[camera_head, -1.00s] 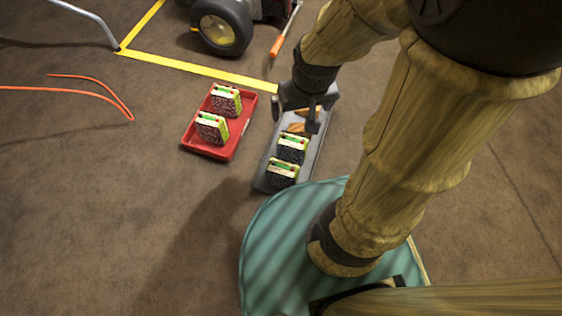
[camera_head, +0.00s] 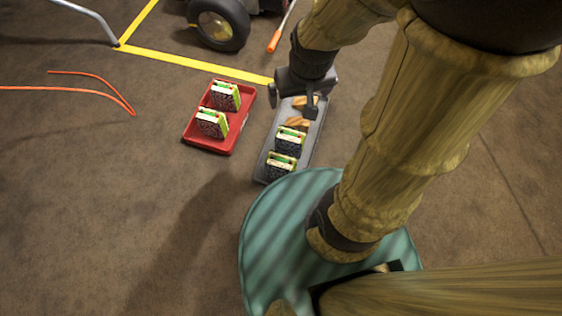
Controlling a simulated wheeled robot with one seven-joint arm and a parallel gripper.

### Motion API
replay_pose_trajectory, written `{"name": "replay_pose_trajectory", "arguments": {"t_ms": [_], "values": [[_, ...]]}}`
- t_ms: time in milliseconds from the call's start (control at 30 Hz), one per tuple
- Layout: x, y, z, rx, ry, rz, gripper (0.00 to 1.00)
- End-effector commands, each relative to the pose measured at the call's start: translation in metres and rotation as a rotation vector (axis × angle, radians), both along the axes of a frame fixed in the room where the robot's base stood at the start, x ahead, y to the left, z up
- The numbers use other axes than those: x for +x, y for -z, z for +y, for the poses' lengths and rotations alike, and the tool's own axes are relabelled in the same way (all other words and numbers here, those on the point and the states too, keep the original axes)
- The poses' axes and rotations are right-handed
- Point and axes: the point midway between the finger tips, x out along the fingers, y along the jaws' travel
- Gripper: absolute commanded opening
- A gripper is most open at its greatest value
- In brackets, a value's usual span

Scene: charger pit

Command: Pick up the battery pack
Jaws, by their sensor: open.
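Several battery packs, boxy with green and white tops, stand in two trays. Two packs, at the back (camera_head: 226,96) and front (camera_head: 211,123), stand in the red tray (camera_head: 240,125). Two more, one (camera_head: 289,142) behind the other (camera_head: 281,166), stand in the near half of the grey tray (camera_head: 312,139). My gripper (camera_head: 292,103) is open and empty, with its fingers apart over the far end of the grey tray, beyond the packs there. It touches no pack that I can see. The arm hides part of the grey tray's far end.
Orange-brown pieces (camera_head: 297,122) lie in the grey tray's far half. A vehicle wheel (camera_head: 219,26), an orange-handled tool (camera_head: 274,42) and yellow floor tape (camera_head: 190,62) are behind. An orange cable (camera_head: 100,93) lies left. Floor left of the red tray is clear.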

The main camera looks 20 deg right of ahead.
Motion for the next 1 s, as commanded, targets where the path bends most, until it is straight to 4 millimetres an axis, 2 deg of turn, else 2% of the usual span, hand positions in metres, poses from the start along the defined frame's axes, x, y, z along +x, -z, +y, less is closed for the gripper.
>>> {"name": "replay_pose_trajectory", "arguments": {"t_ms": [33, 100, 800, 1000], "values": [[0.0, -0.029, 0.0, 0.0, 0.0, -0.001, 1.0], [0.0, -0.048, 0.0, 0.0, 0.0, -0.001, 1.0], [0.0, -0.231, 0.0, 0.0, 0.0, 0.0, 1.0], [0.0, -0.272, 0.0, 0.0, 0.0, -0.001, 1.0]]}}
